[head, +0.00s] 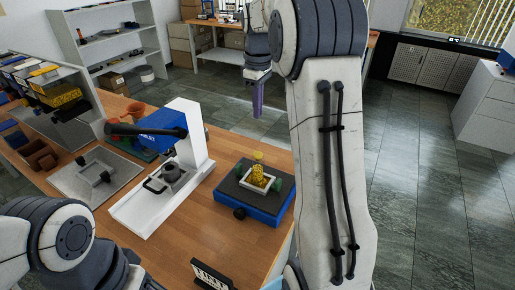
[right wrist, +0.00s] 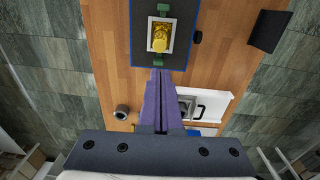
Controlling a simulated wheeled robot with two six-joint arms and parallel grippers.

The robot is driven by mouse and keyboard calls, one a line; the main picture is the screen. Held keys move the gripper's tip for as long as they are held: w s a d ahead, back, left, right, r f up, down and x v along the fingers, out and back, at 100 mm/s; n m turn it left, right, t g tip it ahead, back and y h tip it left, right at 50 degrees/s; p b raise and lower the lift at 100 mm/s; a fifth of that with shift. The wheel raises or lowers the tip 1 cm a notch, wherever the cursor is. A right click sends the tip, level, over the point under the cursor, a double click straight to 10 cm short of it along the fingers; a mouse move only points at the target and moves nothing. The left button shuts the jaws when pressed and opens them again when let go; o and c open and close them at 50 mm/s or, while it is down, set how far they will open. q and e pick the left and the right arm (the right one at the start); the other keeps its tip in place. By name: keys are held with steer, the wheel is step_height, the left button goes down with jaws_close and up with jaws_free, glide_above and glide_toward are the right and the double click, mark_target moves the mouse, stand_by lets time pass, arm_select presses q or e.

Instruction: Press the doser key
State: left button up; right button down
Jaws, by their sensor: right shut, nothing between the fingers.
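A low blue-and-black device (head: 225,185) stands near the right edge of the wooden table. On it is a white square frame with yellow contents and a round yellow cap (head: 257,156), likely the doser key, though I cannot be sure. The cap also shows in the right wrist view (right wrist: 160,46), between two green blocks. My right gripper (head: 257,112) has purple fingers, shut and empty, pointing down and raised behind the device in the head view. In the right wrist view the fingertips (right wrist: 158,74) appear just below the device's edge, apart from the cap. My left gripper is out of view.
A white press (head: 196,140) with a dark lever stands left of the device. A grey tray (head: 75,185) lies farther left. A small black sign (head: 212,275) is at the front edge. Bare wood surrounds the device; open floor lies beyond the table's right edge.

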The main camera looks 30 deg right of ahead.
mark_target(257, 154)
steer(key=f+p, duration=0.1)
steer(key=f, duration=0.3)
steer(key=f+p, duration=0.1)
steer(key=f, duration=0.4)
steer(key=f+p, duration=0.1)
steer(key=f, duration=0.3)
steer(key=shift+w+d+f, duration=0.1)
steer(key=shift+w+f, duration=0.15)
steer(key=shift+f, duration=0.25)
steer(key=shift+f, duration=0.15)
